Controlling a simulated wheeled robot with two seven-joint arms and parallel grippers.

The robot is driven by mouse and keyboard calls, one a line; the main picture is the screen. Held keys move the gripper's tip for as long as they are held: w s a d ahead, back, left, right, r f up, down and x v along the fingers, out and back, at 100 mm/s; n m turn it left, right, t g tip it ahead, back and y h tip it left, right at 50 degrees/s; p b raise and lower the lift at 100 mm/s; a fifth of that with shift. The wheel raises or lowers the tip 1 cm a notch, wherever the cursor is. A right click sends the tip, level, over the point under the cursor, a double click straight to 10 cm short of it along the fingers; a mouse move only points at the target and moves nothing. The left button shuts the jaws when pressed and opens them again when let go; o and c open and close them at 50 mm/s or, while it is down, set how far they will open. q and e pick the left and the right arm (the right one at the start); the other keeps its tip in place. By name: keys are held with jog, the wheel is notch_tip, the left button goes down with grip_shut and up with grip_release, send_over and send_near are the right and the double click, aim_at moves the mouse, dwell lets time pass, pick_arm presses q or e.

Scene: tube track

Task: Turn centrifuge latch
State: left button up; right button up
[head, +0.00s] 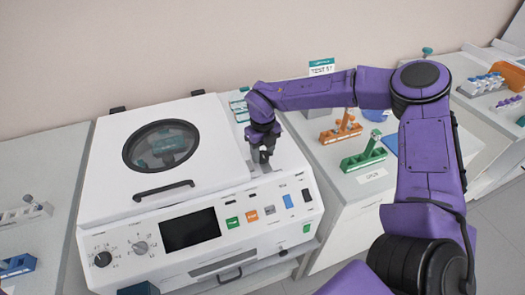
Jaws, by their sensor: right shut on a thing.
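The white centrifuge (85,240) stands on the bench at the left, with its lid (100,180) down. The lid has a round dark window (160,146) and a black handle (163,190). My right gripper (264,158) points down onto the right part of the centrifuge top, beside the lid. It is shut on a small dark part that looks like the latch (264,157); the fingers hide most of it, so I cannot tell its turn. My left gripper is not in view.
The front panel has a dark screen (190,229), two knobs and coloured buttons. Orange (341,132) and green (364,159) racks stand on the bench to the right. A blue rack (17,266) lies at the far left. My right arm spans the right side.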

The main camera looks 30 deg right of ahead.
aim_at(263, 155)
jog(key=o, duration=1.1)
jog(key=shift+c, duration=0.2)
notch_tip(263, 155, up, 11)
jog(key=b, duration=0.2)
jog(key=shift+f+b, duration=0.2)
jog(key=shift+b, duration=0.1)
